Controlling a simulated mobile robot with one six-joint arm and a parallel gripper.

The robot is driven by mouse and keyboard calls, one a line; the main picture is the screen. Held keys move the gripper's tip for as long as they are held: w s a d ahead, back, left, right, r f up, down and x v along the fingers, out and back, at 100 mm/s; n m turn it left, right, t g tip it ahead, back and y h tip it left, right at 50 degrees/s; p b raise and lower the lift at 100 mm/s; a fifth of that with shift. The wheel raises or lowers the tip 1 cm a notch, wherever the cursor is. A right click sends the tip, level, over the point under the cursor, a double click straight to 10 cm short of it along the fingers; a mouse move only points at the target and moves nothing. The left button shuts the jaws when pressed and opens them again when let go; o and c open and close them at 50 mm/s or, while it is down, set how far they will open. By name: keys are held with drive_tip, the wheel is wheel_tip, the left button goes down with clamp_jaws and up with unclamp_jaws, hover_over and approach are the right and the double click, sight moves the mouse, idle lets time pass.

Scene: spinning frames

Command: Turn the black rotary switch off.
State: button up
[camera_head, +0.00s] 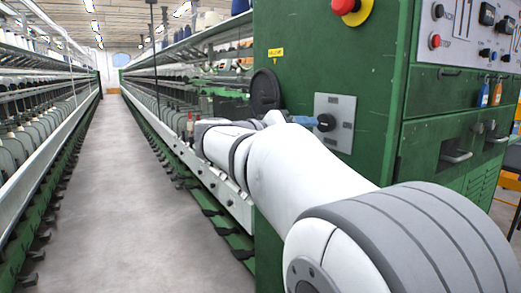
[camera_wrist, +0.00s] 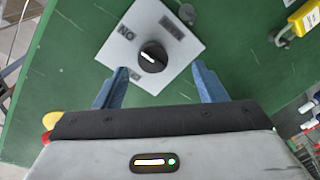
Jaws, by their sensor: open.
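The black rotary switch (camera_wrist: 153,56) sits on a grey square plate (camera_wrist: 128,48) on a green panel. Its white pointer line lies slantwise in the wrist view. In the head view the switch (camera_head: 326,122) and plate (camera_head: 343,108) show on the green cabinet, with a blue finger close at the left.
A red stop button on a yellow base (camera_head: 353,10) sits above the plate. A black round part (camera_head: 265,92) is left of it. A yellow padlock-like item (camera_wrist: 304,19) hangs right in the wrist view. The grey aisle floor (camera_head: 110,200) is clear at left.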

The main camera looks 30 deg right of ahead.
sight(322, 123)
drive_tip(key=shift+m+h, duration=0.3)
drive_tip(key=shift+h, duration=0.2)
drive_tip(key=d, duration=0.2)
drive_tip(key=w+d+r, duration=0.1)
drive_tip(key=d, duration=0.5)
drive_tip(key=shift+w+r, duration=0.15)
drive_tip(key=shift+w, duration=0.25)
